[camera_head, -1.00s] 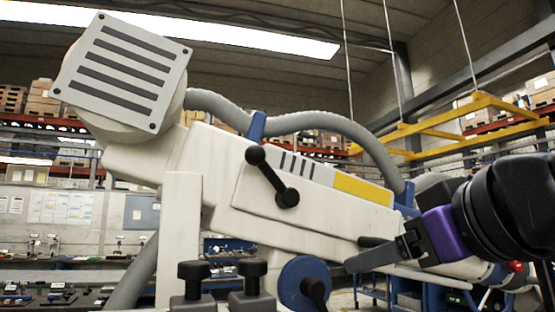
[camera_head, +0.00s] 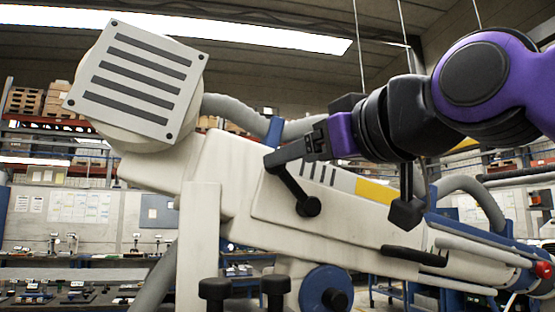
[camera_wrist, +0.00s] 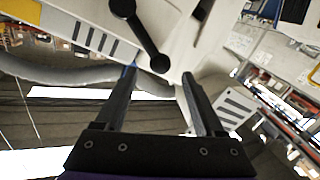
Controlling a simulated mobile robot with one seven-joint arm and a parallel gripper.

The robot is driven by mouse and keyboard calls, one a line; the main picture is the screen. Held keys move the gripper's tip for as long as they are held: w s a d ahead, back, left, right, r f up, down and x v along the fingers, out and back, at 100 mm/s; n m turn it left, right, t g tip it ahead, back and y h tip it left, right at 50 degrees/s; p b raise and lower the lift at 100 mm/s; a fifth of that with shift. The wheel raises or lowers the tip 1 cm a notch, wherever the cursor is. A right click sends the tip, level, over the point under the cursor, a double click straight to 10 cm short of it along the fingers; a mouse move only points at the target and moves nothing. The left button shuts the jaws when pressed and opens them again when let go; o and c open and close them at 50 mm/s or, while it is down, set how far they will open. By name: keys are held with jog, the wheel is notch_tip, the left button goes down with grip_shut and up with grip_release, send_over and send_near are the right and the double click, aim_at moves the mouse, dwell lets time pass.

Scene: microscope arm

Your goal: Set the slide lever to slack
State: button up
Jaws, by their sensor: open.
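The black lever (camera_head: 296,190) is on the side of the cream-coloured arm housing. It tilts up and left from its round hub (camera_head: 308,206), and dark stripes and a yellow patch lie to its right. The slack position has no readable label.
A second black handle (camera_head: 415,256) sits lower right on the housing. A blue wheel (camera_head: 326,290) and black knobs (camera_head: 275,285) are below. A striped square head (camera_head: 135,80) is at upper left. A grey hose (camera_head: 470,190) loops on the right.

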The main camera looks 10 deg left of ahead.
jog(key=x, duration=0.6)
jog(key=shift+w+a+p, duration=0.1)
jog(key=shift+w+p, duration=0.05)
jog(key=shift+p, duration=0.2)
jog(key=shift+c, duration=0.2)
grip_shut()
dwell(0.9)
